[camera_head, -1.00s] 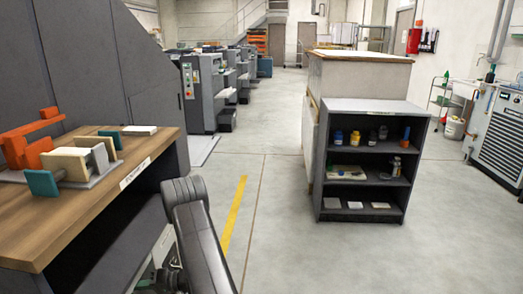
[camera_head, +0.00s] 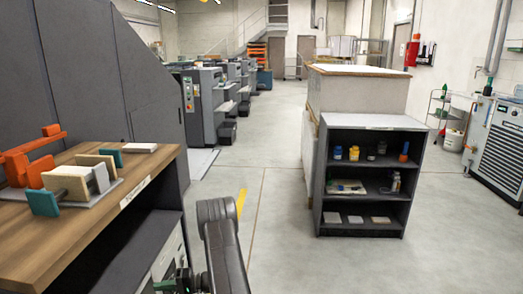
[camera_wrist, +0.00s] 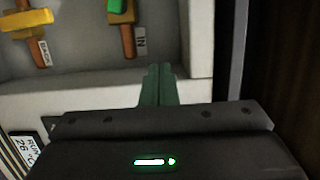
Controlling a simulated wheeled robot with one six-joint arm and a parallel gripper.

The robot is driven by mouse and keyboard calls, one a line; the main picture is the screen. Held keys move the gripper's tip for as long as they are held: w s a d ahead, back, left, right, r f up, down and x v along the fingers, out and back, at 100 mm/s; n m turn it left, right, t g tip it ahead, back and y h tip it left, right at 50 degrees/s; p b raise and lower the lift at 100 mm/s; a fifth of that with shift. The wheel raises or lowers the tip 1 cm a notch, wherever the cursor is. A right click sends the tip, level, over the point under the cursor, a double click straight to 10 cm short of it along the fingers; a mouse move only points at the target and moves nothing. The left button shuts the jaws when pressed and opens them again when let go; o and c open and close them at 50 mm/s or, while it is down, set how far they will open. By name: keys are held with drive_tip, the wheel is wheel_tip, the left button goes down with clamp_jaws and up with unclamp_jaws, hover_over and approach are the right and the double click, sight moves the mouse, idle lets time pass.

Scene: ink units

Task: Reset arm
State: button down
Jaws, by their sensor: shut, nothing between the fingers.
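My arm (camera_head: 222,250) shows in the head view at the bottom, beside the right edge of the wooden-topped bench. A green part of my gripper shows low in the head view, mostly cut off and hidden by the arm. In the wrist view, my gripper (camera_wrist: 157,85) has its two green fingers together with nothing between them. The fingers point towards a pale ledge (camera_wrist: 75,100) below a grey panel with yellow and orange handle-like parts.
The bench (camera_head: 145,200) at left holds orange, cream and teal parts. A dark shelf unit (camera_head: 375,125) with small bottles stands to the right. Grey machines (camera_head: 205,105) line the back left. Open floor (camera_head: 260,215) lies between bench and shelf unit.

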drive_tip(key=shift+w+d, duration=0.15)
drive_tip(key=shift+d, duration=0.7)
drive_tip(key=shift+w+d, duration=0.1)
drive_tip(key=shift+d, duration=0.75)
